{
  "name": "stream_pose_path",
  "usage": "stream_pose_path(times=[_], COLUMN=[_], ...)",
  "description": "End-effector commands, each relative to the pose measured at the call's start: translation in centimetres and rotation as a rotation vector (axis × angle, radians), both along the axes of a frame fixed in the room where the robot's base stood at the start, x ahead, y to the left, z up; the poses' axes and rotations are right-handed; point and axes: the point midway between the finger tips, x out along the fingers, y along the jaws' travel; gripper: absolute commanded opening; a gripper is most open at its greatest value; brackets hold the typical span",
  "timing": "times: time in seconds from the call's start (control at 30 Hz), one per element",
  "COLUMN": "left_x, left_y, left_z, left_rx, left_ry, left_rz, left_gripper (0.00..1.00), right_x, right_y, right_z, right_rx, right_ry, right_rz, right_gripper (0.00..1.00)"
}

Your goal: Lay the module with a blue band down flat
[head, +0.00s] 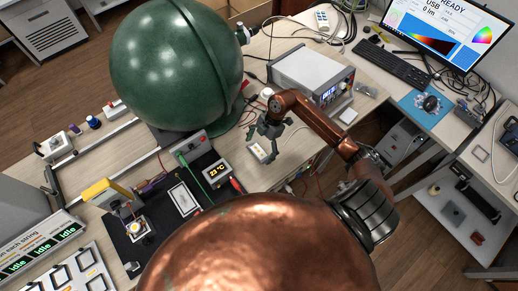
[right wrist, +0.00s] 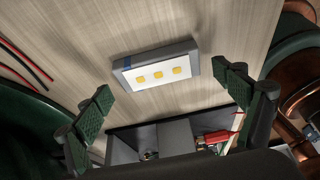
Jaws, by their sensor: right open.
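The module (right wrist: 168,64) with a blue band (right wrist: 127,61) lies on the pale wooden bench top. In the right wrist view it is a grey bar. Its white face with three yellow squares and its grey long side, with the blue band at the left end, both show. I cannot tell whether it stands on edge. In the head view the module (head: 258,152) is small, just below my right gripper (head: 270,130). My right gripper is open, its fingers in the right wrist view (right wrist: 165,88) apart on either side of the module and not touching it. My left gripper is not in view.
A large green sphere (head: 175,65) stands left of the right gripper. A grey bench instrument (head: 310,75) is behind it. A compartmented tray (right wrist: 122,148) is close below the module in the right wrist view.

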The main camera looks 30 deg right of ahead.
Motion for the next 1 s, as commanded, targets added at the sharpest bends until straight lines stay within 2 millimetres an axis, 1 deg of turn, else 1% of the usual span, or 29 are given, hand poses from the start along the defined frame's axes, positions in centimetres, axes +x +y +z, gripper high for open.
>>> stream_pose_path(times=[0.07,0.17,0.27,0.5,0.63,0.8,1.0], left_x=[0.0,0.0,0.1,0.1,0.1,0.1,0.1], left_y=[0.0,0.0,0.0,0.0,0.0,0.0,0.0], left_z=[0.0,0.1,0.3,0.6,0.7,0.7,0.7], left_rx=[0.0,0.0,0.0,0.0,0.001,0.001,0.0], left_ry=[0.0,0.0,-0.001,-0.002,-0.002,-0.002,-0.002], left_rz=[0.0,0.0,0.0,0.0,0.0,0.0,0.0], left_gripper=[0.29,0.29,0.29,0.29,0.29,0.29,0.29], right_x=[0.0,0.1,0.2,0.3,0.4,0.4,0.4], right_y=[-0.1,-0.5,-1.2,-3.1,-3.9,-4.4,-4.6], right_z=[0.3,1.2,2.8,7.5,9.5,10.9,11.2], right_rx=[-0.001,-0.001,-0.003,-0.004,-0.002,0.0,0.001], right_ry=[-0.001,-0.002,-0.002,-0.003,-0.002,0.0,0.0], right_rz=[0.0,0.0,0.0,0.0,0.0,0.0,0.0], right_gripper=[0.89,0.89,0.89,0.89,0.89,0.89,0.89])
